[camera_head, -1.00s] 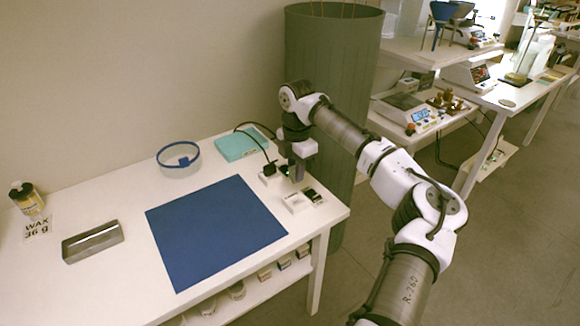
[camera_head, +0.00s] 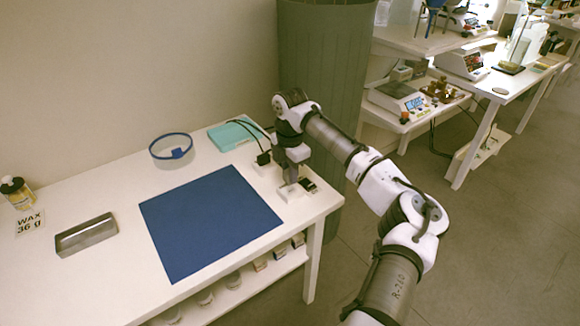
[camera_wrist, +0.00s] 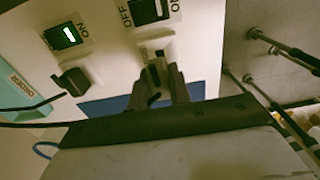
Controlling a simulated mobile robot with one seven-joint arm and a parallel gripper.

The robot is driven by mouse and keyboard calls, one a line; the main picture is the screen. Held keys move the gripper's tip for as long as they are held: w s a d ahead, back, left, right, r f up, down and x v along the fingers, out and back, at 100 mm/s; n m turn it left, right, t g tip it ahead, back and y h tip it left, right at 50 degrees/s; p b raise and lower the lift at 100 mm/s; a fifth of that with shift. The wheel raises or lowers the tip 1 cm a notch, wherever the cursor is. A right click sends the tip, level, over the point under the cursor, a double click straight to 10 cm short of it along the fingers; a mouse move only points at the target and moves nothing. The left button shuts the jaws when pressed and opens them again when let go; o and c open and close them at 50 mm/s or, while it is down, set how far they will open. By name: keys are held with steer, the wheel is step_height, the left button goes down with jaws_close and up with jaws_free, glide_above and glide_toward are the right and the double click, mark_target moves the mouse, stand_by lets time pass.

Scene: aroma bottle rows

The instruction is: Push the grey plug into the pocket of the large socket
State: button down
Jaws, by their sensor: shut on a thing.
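My gripper (camera_wrist: 158,92) points down over the right end of the table; in the head view my gripper (camera_head: 290,178) is just above a white socket (camera_head: 291,192). Its two dark fingers are shut on the grey plug (camera_wrist: 154,76), of which little shows between them. In the wrist view the plug is right at the white socket housing (camera_wrist: 155,47), beside a black switch (camera_wrist: 148,11) marked OFF and ON. I cannot tell how deep the plug sits, since the fingers hide the pocket.
A black plug (camera_wrist: 75,80) with a cable sits left of my gripper, near a green-lit switch (camera_wrist: 62,36). A teal box (camera_head: 234,134), blue mat (camera_head: 210,222), blue-rimmed round dish (camera_head: 171,149) and metal tray (camera_head: 86,235) are on the table (camera_head: 110,285). A tall bin (camera_head: 325,85) stands behind.

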steer(key=shift+f, duration=0.45)
steer(key=shift+p, duration=1)
stand_by(1.4)
steer(key=shift+f+b, duration=0.3)
steer(key=shift+f, duration=1.2)
steer(key=c, duration=1.2)
jaws_free()
step_height(320, 180, up, 14)
steer(key=shift+b, duration=0.75)
